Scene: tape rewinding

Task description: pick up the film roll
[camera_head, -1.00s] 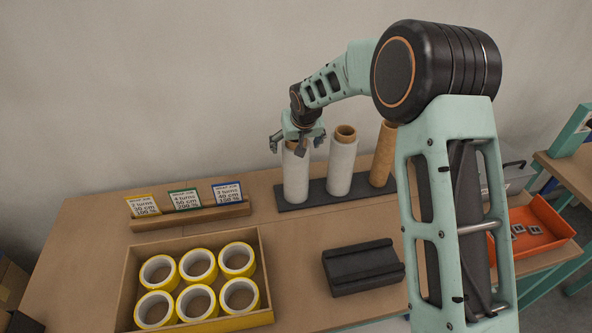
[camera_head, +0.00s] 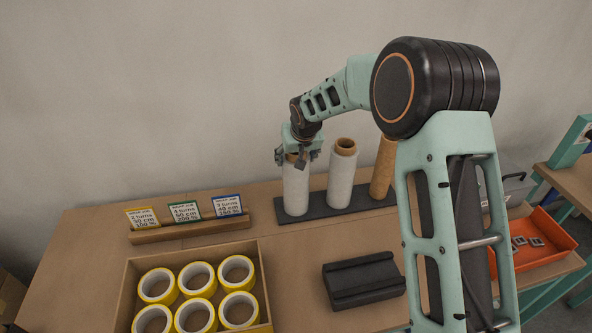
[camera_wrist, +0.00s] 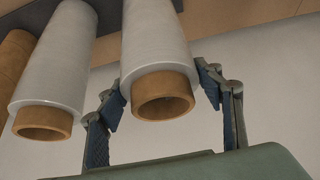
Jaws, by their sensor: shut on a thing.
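Three rolls stand upright in a row on a dark base strip (camera_head: 340,206) at the back of the table. The leftmost is a whitish film roll (camera_head: 296,190) with a brown core. My gripper (camera_head: 299,157) is at its top from above and is shut on it. In the wrist view, my gripper's two fingers (camera_wrist: 162,98) lie on either side of this film roll (camera_wrist: 155,38), near its open core end. The roll's foot appears to rest on the base strip. A second whitish roll (camera_head: 341,182) stands to its right, then a brown roll (camera_head: 383,170).
A cardboard tray (camera_head: 264,288) of yellow tape rolls is at the front left. A wooden rack (camera_head: 190,230) holds three cards. A black grooved block (camera_head: 362,281) lies at front centre. An orange bin (camera_head: 545,245) is at right. Bare table lies between the rack and block.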

